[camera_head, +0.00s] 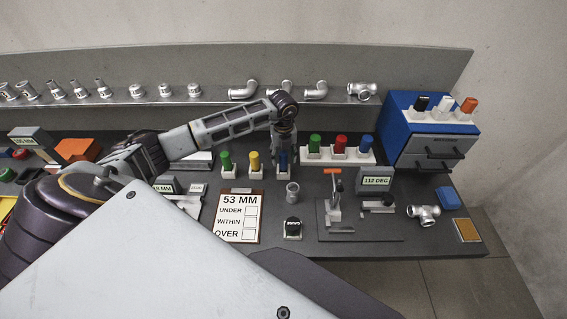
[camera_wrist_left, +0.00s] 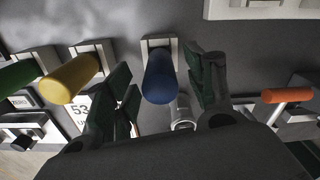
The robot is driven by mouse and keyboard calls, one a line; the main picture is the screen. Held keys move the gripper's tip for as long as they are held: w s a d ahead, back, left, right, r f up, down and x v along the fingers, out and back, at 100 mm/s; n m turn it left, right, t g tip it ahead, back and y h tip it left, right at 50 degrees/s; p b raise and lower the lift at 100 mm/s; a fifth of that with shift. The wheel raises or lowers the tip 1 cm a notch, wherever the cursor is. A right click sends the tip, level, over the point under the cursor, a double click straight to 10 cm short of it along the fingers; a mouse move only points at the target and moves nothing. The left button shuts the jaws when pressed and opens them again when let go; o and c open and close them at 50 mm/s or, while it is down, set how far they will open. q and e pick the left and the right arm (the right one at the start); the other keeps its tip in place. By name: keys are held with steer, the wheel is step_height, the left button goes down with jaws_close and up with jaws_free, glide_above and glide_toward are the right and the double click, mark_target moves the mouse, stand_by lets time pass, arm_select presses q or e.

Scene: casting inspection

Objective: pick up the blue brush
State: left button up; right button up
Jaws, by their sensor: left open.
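A blue brush (camera_head: 283,162) stands upright in a small light holder, at the right end of a row with a green one (camera_head: 226,161) and a yellow one (camera_head: 254,161). My left gripper (camera_head: 285,150) is over it, pointing down, and partly hides it in the head view. In the left wrist view the blue brush handle (camera_wrist_left: 159,80) is between the two open fingers of my left gripper (camera_wrist_left: 165,90), with gaps on both sides. Another blue handle (camera_head: 367,146) stands in a white rack further right. My right gripper is not in view.
A white rack (camera_head: 338,155) with green, red and blue handles stands behind on the right. A clipboard (camera_head: 238,216), a metal cup (camera_head: 292,192) and a gauge stand (camera_head: 335,215) are in front. A blue cabinet (camera_head: 432,138) stands at the right; metal fittings line the rear shelf.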

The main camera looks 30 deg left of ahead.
arm_select(q)
steer(key=c, duration=1.2)
steer(key=shift+o, duration=0.2)
steer(key=shift+r, duration=0.1)
steer(key=shift+r+b, duration=0.85)
steer(key=shift+r, duration=4.05)
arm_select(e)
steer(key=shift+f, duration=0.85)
arm_select(q)
steer(key=shift+a, duration=0.1)
